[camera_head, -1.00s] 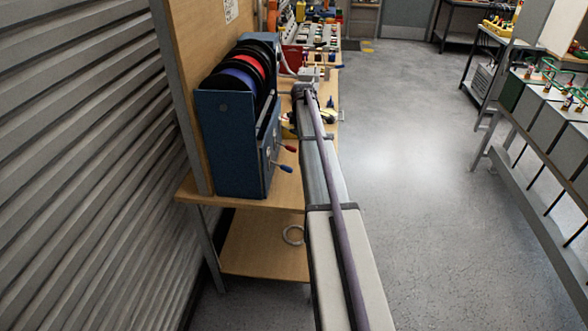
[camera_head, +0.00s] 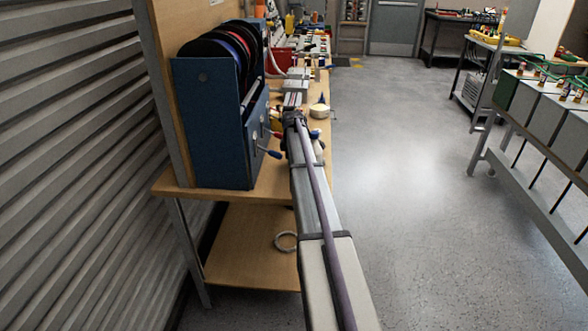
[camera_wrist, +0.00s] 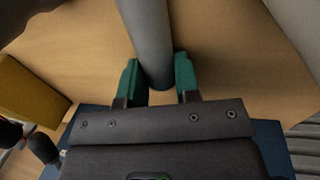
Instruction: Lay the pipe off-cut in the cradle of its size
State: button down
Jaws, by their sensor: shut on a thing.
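The pipe off-cut is a plain grey cylinder (camera_wrist: 148,38) in the wrist view. It runs from the top edge down between the green finger pads of my gripper (camera_wrist: 157,76), which is shut on it. Its upper end is cut off by the frame. The wood bench top lies behind it. In the head view my arm reaches away along the bench, and its end hides the pipe and most of the gripper. I cannot make out the cradles or their sizes in either view.
A blue rack (camera_head: 208,125) with black, red and blue reels stands on the bench (camera_head: 180,183), left of my arm. A pale roll (camera_head: 319,111) and small items lie beyond. A yellow block (camera_wrist: 35,90) shows in the wrist view. The floor (camera_head: 400,210) to the right is clear.

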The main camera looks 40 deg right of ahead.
jog(key=shift+s+f, duration=0.1)
jog(key=shift+f, duration=0.2)
jog(key=c, duration=1.1)
grip_release()
jog(key=shift+s+a, duration=0.1)
notch_tip(320, 180, up, 12)
jog(key=s+a+p, duration=0.1)
jog(key=p, duration=1.1)
jog(key=shift+s+a+r, duration=0.15)
jog(key=shift+s+a, duration=0.05)
jog(key=shift+o, duration=0.3)
